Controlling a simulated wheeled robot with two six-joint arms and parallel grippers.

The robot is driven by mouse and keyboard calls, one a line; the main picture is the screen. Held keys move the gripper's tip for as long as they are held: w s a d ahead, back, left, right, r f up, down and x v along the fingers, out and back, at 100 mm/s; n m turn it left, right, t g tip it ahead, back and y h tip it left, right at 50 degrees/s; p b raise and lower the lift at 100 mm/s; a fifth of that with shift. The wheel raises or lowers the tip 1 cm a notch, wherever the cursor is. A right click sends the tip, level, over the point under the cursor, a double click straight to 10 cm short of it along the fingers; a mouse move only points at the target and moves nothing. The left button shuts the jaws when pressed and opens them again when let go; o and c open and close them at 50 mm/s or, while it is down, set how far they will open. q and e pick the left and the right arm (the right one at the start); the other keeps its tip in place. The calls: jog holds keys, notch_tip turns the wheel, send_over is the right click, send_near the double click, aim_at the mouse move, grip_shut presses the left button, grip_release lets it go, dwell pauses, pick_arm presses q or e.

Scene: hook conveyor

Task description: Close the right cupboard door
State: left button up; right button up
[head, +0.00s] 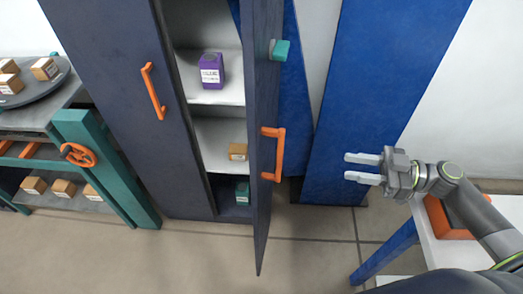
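The dark blue right cupboard door (263,100) stands wide open and is seen almost edge-on. Its orange handle (279,155) is on the side facing right, with a teal block (280,50) higher up. The left cupboard door (121,100) is shut and has its own orange handle (153,90). My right gripper (363,168) is open and empty, with its two fingers pointing left towards the door handle. A clear gap lies between its fingertips and the handle. My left gripper is not in view.
Inside the cupboard are a purple box (211,70), a small brown box (238,151) and a teal box (242,192). A blue panel (375,90) stands behind my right gripper. A white table (448,245) with an orange object (447,217) is at the right. A teal-framed bench (105,165) stands left.

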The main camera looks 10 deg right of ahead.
jog(key=p+x, duration=0.7)
jog(key=x, duration=1)
jog(key=shift+w+r, duration=0.3)
jog(key=shift+a, duration=0.1)
grip_shut()
